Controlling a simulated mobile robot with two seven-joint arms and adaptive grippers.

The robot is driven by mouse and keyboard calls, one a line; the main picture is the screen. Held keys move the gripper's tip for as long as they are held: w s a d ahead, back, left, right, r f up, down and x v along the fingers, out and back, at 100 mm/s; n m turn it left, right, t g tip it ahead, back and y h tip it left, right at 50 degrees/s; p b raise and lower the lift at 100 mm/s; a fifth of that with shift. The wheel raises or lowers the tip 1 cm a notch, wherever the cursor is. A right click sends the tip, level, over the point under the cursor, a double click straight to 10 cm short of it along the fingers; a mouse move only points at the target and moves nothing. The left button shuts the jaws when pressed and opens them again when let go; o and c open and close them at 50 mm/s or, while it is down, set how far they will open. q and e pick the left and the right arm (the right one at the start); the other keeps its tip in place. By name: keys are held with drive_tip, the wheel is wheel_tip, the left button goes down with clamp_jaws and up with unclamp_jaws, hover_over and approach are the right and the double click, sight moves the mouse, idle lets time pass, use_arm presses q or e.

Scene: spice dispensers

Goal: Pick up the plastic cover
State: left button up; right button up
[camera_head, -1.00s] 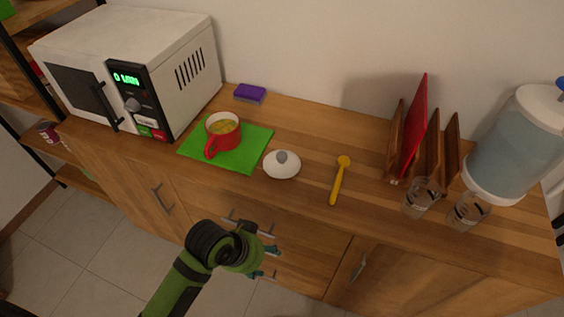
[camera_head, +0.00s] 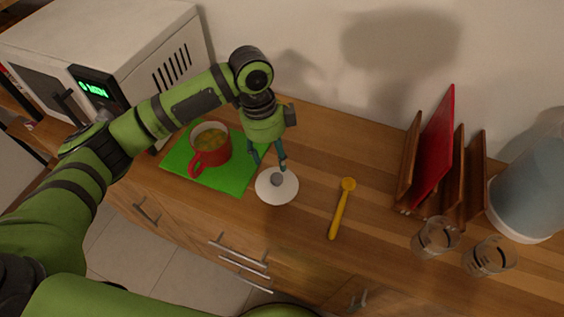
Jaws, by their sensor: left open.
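The plastic cover (camera_head: 263,191) is a white round lid with a grey knob. It lies on the wooden counter just off the front right corner of the green mat (camera_head: 175,160). My left gripper (camera_head: 268,168) points down just behind and above the cover, fingers apart and empty. It appears not to touch the knob. My right gripper is not in view.
A red mug (camera_head: 222,158) with yellowish contents stands on the green mat, close to my left gripper. A yellow spoon (camera_head: 340,208) lies right of the cover. A wooden rack (camera_head: 408,165) with a red board (camera_head: 437,150), two glasses (camera_head: 434,238) and a blue dispenser (camera_head: 545,185) stand right. A microwave (camera_head: 140,40) stands left.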

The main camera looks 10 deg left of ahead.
sight(276, 177)
use_arm(q)
drive_tip(key=shift+s+d+f+p, duration=0.1)
drive_tip(key=shift+s+f+p, duration=0.15)
drive_tip(key=shift+s+f, duration=0.25)
drive_tip(key=shift+s+d+f+p, duration=0.1)
drive_tip(key=shift+s+f+p, duration=0.15)
drive_tip(key=shift+s, duration=0.4)
drive_tip(key=f, duration=0.2)
drive_tip(key=f+p, duration=0.1)
drive_tip(key=f, duration=0.1)
drive_tip(key=shift+w+d, duration=0.3)
drive_tip(key=shift+s+f, duration=0.1)
drive_tip(key=shift+f, duration=0.2)
clamp_jaws()
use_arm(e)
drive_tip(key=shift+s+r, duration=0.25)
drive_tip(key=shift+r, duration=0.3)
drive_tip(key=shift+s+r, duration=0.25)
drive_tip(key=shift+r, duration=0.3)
